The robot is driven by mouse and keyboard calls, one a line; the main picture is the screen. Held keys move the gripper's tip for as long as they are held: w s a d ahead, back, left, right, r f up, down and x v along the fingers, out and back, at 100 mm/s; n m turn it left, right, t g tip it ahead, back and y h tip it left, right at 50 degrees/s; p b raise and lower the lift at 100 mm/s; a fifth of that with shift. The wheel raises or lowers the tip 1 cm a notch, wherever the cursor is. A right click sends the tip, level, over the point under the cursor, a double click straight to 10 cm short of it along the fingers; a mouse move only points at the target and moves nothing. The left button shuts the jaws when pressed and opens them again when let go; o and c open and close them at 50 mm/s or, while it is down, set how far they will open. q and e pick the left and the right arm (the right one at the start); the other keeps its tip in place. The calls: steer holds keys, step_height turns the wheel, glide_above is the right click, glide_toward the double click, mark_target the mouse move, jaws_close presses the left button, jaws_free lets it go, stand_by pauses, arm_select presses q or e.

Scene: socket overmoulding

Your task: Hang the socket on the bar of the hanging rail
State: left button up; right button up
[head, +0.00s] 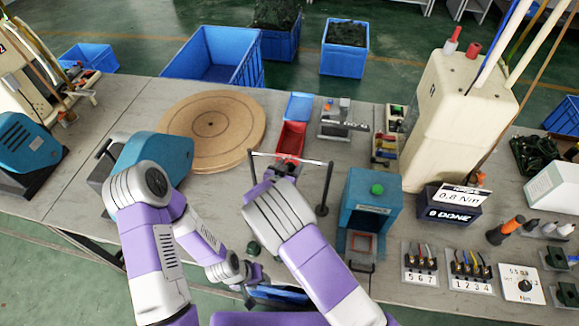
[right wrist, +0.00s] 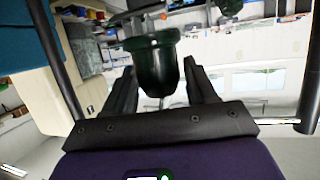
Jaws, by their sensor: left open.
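The dark green socket (right wrist: 152,62) is between the two dark fingers of my right gripper (right wrist: 149,78) in the right wrist view, rim toward the top of the picture. The fingers flank it closely; the contact faces are partly hidden. The hanging rail's pale bar (head: 310,161) runs between two dark posts in the head view. Whether the socket touches the bar cannot be seen. My left gripper (head: 256,277) is open and low, below the table's front edge.
A round wooden board (head: 211,128) lies left of the rail. A red bin (head: 291,139) is behind it. A blue machine with a green button (head: 373,205) stands close to its right.

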steer(key=shift+o, duration=1.3)
